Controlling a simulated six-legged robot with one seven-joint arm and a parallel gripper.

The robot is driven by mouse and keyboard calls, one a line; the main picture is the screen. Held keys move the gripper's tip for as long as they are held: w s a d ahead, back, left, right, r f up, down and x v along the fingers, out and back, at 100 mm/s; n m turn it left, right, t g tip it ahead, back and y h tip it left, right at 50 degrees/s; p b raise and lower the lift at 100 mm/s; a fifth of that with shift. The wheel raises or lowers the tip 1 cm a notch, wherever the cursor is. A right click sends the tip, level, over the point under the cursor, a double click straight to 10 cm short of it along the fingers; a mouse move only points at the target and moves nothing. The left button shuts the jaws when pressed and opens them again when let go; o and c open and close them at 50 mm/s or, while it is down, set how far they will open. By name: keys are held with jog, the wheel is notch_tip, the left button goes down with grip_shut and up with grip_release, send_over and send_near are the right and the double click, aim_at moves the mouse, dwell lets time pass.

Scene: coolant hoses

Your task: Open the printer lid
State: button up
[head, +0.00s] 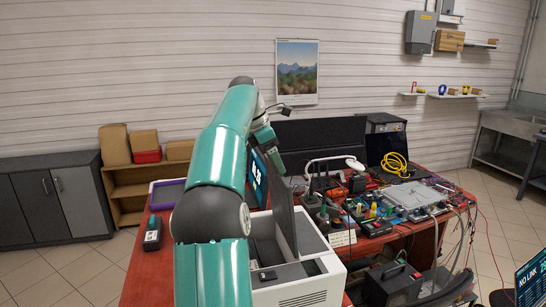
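The white printer (318,284) stands on the red-topped table in front of me, partly behind my arm. Its grey lid (285,215) stands raised, close to upright, and a grey recess shows beside it. My teal arm reaches up and forward over the printer's left side.
The red table (374,246) is crowded right of the printer with tools, electronics and cables. A coiled yellow hose (395,164) lies at the back.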

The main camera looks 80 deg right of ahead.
jog(key=v, duration=0.7)
jog(key=shift+r, duration=0.15)
jog(key=shift+w+a, duration=0.1)
dwell(0.6)
